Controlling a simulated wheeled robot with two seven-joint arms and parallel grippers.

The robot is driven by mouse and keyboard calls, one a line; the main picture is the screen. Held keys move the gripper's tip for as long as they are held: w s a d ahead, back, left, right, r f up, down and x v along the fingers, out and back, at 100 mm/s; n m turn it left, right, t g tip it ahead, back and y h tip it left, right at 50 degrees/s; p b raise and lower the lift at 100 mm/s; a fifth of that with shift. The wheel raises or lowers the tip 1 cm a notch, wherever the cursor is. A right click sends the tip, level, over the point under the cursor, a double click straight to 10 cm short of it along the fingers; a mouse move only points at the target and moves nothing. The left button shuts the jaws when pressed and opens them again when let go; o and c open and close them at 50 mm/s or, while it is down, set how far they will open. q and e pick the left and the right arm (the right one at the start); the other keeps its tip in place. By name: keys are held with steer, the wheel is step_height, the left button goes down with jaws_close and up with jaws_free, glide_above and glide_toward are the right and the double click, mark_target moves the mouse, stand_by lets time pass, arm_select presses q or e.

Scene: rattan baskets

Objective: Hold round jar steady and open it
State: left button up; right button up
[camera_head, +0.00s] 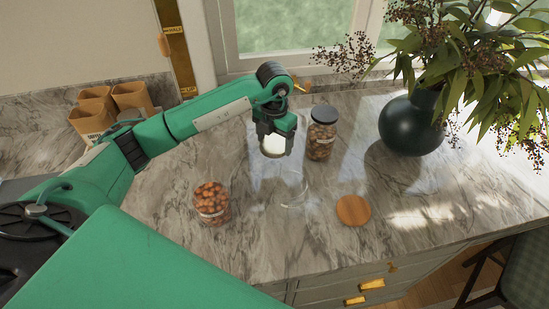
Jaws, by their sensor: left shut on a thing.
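My left gripper (273,138) reaches in from the left and points down over the counter. It is shut on a pale, round, lid-like thing (273,147), mostly hidden by the fingers; I cannot tell exactly what it is. A clear glass vessel (293,188) stands just below and to the right, hard to make out. A round jar of brown nuts (211,203) with a pale label stands at the front left, apart from the gripper. A taller jar with a dark lid (321,132) stands right of the gripper. A round wooden disc (353,211) lies flat at the front right. My right gripper is not in view.
A dark round vase (411,125) with leafy branches stands at the back right, its branches overhanging. Several tan containers (95,102) stand at the back left. The marble counter (260,245) is bare at the front, above drawers with gold handles.

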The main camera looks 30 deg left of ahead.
arm_select(q)
steer(key=p, duration=0.1)
glide_above(275, 169)
step_height(275, 169, down, 5)
steer(key=shift+a+f, duration=0.1)
steer(key=shift+f, duration=0.05)
step_height(275, 169, down, 4)
steer(key=shift+r+p, duration=0.1)
steer(key=shift+p, duration=0.65)
steer(key=shift+f, duration=0.4)
steer(key=o, duration=1.1)
